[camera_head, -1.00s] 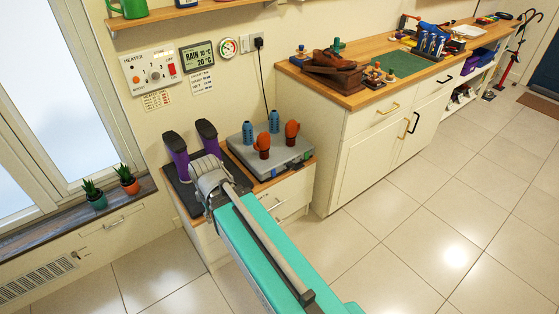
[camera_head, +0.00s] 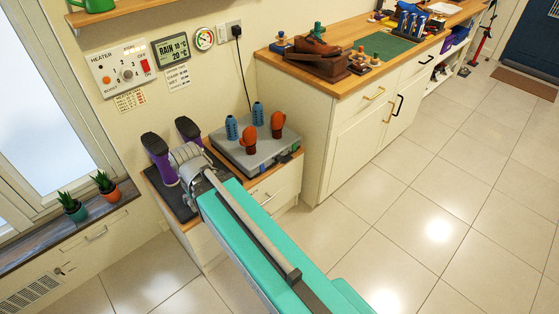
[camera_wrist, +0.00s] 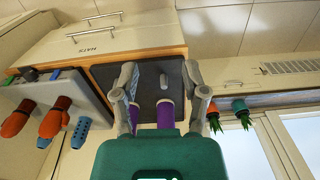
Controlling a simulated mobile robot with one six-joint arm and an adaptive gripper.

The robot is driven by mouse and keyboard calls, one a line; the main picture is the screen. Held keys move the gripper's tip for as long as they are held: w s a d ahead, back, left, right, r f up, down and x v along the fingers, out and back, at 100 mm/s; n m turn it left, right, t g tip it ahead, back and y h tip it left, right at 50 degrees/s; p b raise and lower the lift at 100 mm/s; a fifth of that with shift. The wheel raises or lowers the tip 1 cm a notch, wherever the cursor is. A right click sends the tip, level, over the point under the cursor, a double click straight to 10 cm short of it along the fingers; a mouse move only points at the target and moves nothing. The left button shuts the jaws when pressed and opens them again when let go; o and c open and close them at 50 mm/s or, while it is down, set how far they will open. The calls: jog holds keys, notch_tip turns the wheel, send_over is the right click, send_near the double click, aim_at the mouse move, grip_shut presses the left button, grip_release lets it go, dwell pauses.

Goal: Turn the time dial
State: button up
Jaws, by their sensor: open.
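A white heater panel (camera_head: 124,69) on the wall carries a round dial (camera_head: 127,74), a red switch and an orange button. The dial's marks are too small to read, and I cannot tell whether it is the time dial. My gripper (camera_head: 187,153) is well below the panel, over the dark mat (camera_wrist: 172,74) with the purple boots (camera_head: 158,158). In the wrist view my gripper (camera_wrist: 163,88) is open, its fingers apart with nothing held. A small grey knob-like piece (camera_wrist: 164,79) shows on the mat between them.
Two potted plants (camera_head: 104,183) stand on the left sill. A display (camera_head: 171,50) and round gauge hang right of the panel.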

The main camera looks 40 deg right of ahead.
jog(key=o, duration=0.4)
jog(key=shift+d+f, duration=0.1)
jog(key=shift+f, duration=0.05)
jog(key=n+t+y+b, duration=0.3)
jog(key=t+b, duration=1.5)
jog(key=b, duration=2.3)
send_near(281, 160)
jog(key=s, duration=0.4)
jog(key=shift+w+d+n+h, duration=0.1)
jog(key=shift+n+h, duration=0.3)
jog(key=shift+w, duration=0.15)
jog(key=shift+w+a, duration=0.3)
jog(key=shift+w, duration=1.95)
jog(key=shift+w+a, duration=0.3)
jog(key=shift+w, duration=1.9)
jog(key=shift+w+a, duration=0.3)
jog(key=shift+w, duration=1.95)
